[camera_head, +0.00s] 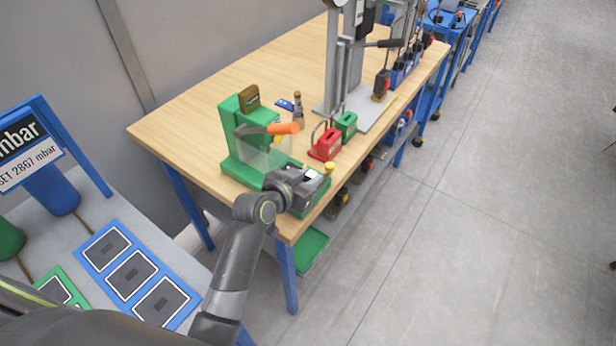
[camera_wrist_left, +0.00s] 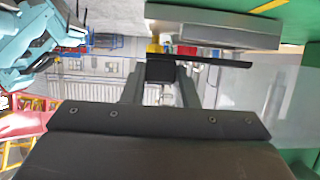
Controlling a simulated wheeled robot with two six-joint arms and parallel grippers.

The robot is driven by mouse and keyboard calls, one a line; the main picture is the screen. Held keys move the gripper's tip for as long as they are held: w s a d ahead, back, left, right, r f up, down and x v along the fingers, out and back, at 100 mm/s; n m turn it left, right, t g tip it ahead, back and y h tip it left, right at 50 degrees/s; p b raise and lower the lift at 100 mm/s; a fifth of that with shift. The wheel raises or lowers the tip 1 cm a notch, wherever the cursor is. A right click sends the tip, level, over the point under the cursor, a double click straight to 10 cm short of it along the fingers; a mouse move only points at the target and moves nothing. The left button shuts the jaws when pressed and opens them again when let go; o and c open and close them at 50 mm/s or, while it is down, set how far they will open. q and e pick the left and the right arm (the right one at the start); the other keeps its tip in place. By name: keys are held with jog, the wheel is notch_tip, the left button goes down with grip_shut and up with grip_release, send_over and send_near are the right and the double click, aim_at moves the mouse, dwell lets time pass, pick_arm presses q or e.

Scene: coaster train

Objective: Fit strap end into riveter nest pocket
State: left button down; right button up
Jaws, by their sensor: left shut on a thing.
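The green riveter (camera_head: 238,160) with an orange lever (camera_head: 283,128) and a clear guard stands at the near corner of the wooden bench. My left gripper (camera_head: 300,184) is low over the riveter's front base. In the left wrist view, my left gripper (camera_wrist_left: 161,92) is shut on a thin dark strap (camera_wrist_left: 215,61), which sticks out to the right. A grey block (camera_wrist_left: 215,28), apparently the nest, lies just beyond the strap. I cannot tell whether the strap end touches it or sits in its pocket. My right gripper is not in view.
A red block (camera_head: 325,146) and a green block (camera_head: 347,124) with handles stand right of the riveter. A grey press (camera_head: 345,70) stands farther back. The wooden bench (camera_head: 200,100) is clear at the left. A side table with a blue framed tray (camera_head: 100,243) is at lower left.

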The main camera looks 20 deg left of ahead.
pick_arm(q)
jog(key=shift+p, duration=0.35)
dwell(0.7)
jog(key=shift+f+b, duration=0.85)
jog(key=shift+f, duration=0.25)
jog(key=c, duration=1.1)
grip_release()
jog(key=shift+o, duration=0.2)
jog(key=b+v, duration=0.2)
jog(key=v, duration=1.5)
jog(key=shift+s+r, duration=0.15)
jog(key=shift+s, duration=0.05)
jog(key=shift+a, duration=0.1)
